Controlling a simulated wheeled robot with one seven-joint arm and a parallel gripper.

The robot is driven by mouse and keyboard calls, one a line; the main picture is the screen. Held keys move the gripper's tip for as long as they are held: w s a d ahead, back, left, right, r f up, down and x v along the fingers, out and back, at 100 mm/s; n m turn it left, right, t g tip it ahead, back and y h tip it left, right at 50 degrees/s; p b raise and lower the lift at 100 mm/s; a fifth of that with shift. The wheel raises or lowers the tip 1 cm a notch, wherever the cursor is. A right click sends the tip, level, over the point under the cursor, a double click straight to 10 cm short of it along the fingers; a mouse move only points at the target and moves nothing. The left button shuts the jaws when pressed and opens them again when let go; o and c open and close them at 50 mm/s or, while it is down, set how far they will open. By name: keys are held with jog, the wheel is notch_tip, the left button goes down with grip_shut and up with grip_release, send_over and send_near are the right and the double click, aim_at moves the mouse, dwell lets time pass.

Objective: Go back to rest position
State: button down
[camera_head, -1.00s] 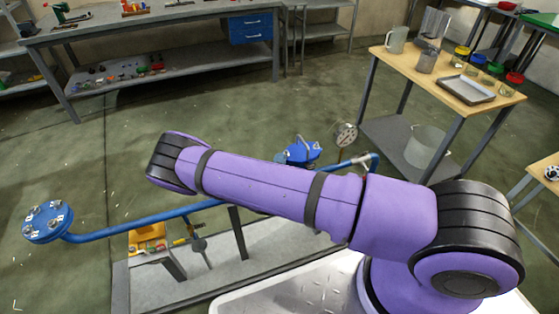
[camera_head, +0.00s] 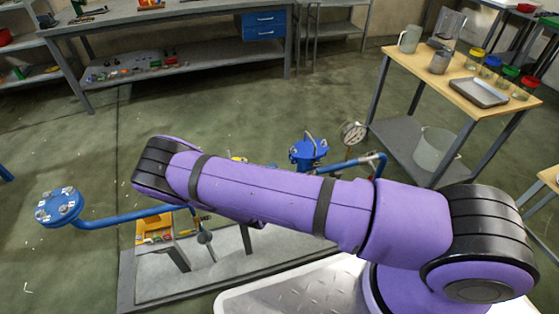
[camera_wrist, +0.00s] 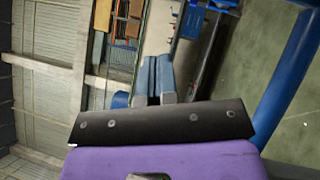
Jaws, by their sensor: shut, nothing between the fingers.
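My gripper (camera_wrist: 155,98) shows in the wrist camera view, its two grey-blue fingers close together with nothing between them. The wrist view looks past the fingers at a blue pipe (camera_wrist: 285,85) on the right, the floor and some blurred structures. In the head camera view my purple arm stretches across the middle, and my gripper is not seen there. Behind the arm runs a blue pipe assembly with a round bolted flange (camera_head: 59,207) at the left end, a blue valve (camera_head: 309,151) and a dial gauge (camera_head: 353,134).
The pipe assembly stands over a grey base plate (camera_head: 160,289) with a yellow bin (camera_head: 154,228). A wooden-topped table (camera_head: 432,68) at the right holds jugs, jars and a metal tray (camera_head: 478,92). A grey workbench (camera_head: 170,28) stands at the back. Open floor lies between.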

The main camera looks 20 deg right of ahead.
jog(key=shift+r+v, duration=0.5)
jog(key=shift+v, duration=1.85)
jog(key=s+d+r+m+g+y, duration=0.15)
jog(key=d+r+m+g, duration=0.35)
jog(key=r, duration=0.6)
jog(key=s+d+r+m+g, duration=0.2)
jog(key=d+r+m+g, duration=0.15)
jog(key=r+g, duration=0.55)
jog(key=s+d+r+m+g, duration=0.2)
jog(key=d+r+m+g, duration=0.15)
jog(key=r, duration=0.95)
jog(key=s+d+r+m+t+y, duration=0.2)
jog(key=s+r+t+y, duration=0.4)
jog(key=s+r, duration=1.4)
jog(key=s+y, duration=0.3)
jog(key=y, duration=0.1)
jog(key=shift+d+r+y, duration=0.2)
jog(key=shift+y, duration=0.15)
